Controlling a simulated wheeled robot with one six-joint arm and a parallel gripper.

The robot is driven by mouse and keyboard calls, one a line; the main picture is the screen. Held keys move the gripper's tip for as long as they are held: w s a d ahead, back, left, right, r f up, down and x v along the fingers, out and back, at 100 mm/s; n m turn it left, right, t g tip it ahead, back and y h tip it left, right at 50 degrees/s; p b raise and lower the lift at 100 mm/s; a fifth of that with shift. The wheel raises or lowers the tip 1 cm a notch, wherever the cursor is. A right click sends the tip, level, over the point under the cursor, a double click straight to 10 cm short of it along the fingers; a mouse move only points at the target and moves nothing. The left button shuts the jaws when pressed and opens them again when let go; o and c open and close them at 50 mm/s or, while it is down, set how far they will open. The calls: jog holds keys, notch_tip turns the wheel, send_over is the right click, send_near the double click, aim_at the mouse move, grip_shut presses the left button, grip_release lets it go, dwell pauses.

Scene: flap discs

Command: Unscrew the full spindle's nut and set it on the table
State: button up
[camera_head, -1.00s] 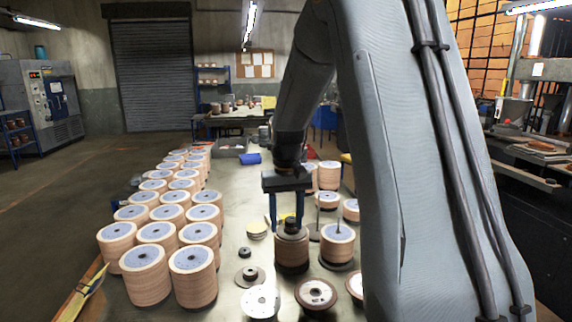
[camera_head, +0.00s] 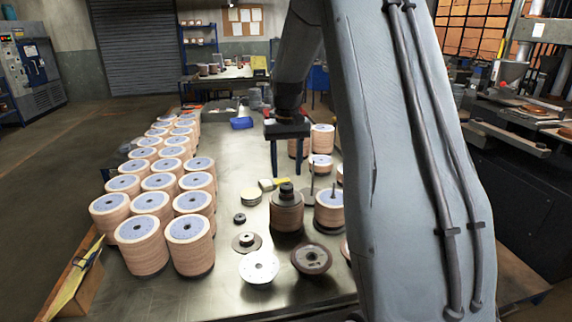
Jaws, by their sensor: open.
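The full spindle's stack of tan discs (camera_head: 286,215) stands upright on the table (camera_head: 222,285), right of its middle. A dark nut (camera_head: 286,190) sits on top, over a wider dark plate. My gripper (camera_head: 288,173) is open and empty, pointing down. Its two blue fingers are spread left and right, with the tips slightly above the nut in the picture. The gripper appears to be above or behind the nut; the exact depth is unclear. No contact is visible.
Rows of disc stacks (camera_head: 188,230) fill the table's left side. A shorter stack with a bare rod (camera_head: 330,208) stands close right of the full spindle.

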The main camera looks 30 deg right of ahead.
aim_at(286, 186)
jog(key=shift+f+b, duration=0.9)
jog(key=shift+f, duration=1.75)
jog(key=m, duration=0.4)
jog(key=shift+p, duration=0.4)
jog(key=m, duration=0.3)
jog(key=shift+m, duration=0.4)
jog(key=m+p, duration=0.1)
jog(key=m, duration=0.6)
